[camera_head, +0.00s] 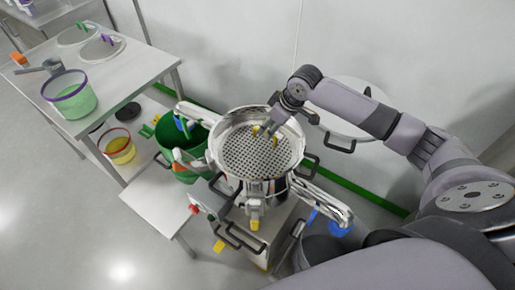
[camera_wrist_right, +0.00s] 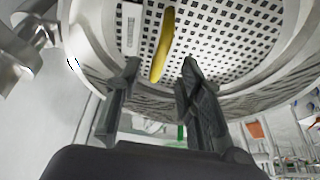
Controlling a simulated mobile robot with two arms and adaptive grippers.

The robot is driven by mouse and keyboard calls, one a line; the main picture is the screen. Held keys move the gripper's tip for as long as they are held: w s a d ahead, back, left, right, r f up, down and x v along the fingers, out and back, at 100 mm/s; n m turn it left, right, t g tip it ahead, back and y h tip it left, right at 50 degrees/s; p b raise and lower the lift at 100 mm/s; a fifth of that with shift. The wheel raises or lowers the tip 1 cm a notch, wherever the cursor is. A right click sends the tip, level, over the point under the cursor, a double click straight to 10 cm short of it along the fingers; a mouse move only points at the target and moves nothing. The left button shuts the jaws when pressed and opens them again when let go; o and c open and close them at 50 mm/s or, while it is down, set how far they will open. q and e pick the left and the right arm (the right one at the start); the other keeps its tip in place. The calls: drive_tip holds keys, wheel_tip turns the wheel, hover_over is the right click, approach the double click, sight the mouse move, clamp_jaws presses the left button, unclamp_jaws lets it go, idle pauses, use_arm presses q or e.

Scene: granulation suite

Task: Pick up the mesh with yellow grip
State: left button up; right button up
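The mesh (camera_head: 250,155) is a round perforated metal screen lying inside the silver bowl of the machine. Its yellow grip (camera_head: 258,131) shows partly beside my right gripper (camera_head: 268,127), at the far side of the mesh. In the right wrist view the yellow grip (camera_wrist_right: 162,42) is a long narrow bar standing out against the perforated mesh (camera_wrist_right: 225,35). My right gripper (camera_wrist_right: 158,75) is open there, its two dark fingers on either side of the grip's lower end. I see no clear contact. My left gripper is in neither view.
Black handles (camera_head: 232,238) and shiny metal cylinders (camera_head: 322,200) surround the bowl. A green bucket (camera_head: 185,160) stands left of it. A table (camera_head: 135,65) at the left carries a purple-rimmed green container (camera_head: 70,97) and round lids. A wall is close behind the bowl.

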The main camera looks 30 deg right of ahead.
sight(265, 132)
drive_tip(key=p+x, duration=0.1)
drive_tip(key=x, duration=0.4)
drive_tip(key=shift+c, duration=0.2)
clamp_jaws()
drive_tip(key=shift+r, duration=0.1)
idle(0.4)
